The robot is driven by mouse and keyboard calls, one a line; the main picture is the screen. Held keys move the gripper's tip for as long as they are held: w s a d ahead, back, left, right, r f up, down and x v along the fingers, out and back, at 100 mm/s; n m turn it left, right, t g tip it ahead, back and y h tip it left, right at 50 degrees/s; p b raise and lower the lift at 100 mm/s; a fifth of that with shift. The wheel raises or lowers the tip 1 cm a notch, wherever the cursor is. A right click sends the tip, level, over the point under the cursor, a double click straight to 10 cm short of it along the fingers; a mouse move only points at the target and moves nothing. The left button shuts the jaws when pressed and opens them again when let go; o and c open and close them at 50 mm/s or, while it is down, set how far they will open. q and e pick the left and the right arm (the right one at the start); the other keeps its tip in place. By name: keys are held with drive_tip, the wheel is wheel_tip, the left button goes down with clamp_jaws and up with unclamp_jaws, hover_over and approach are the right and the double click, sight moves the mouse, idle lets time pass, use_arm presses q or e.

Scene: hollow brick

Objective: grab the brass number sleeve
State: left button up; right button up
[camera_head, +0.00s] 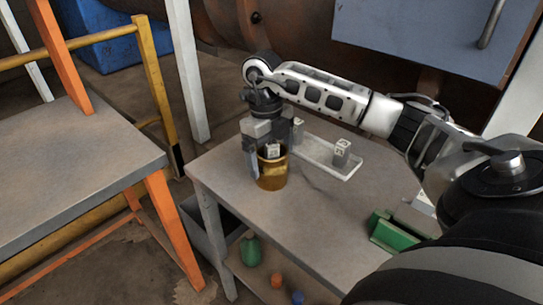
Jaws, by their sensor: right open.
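A brass-coloured round sleeve or cup (272,180) stands upright near the left end of the grey table. A small white block with dark markings (272,151) shows at its top opening; I cannot tell how deep it sits. My right gripper (271,156) points down at the sleeve's top and is open. One dark finger overlaps the sleeve's left side in the view; the other finger is partly hidden. I cannot tell whether a finger touches the sleeve. My left gripper is not in view.
A white tray (318,154) behind the sleeve holds a white marked block (341,148). A green object (394,232) lies at the table's right. Below are a green bottle-like item (250,250) and small orange and blue items. The grey table's (300,215) front middle is clear.

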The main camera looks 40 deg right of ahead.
drive_tip(key=c, duration=1.2)
drive_tip(key=shift+c, duration=0.8)
drive_tip(key=shift+r, duration=0.1)
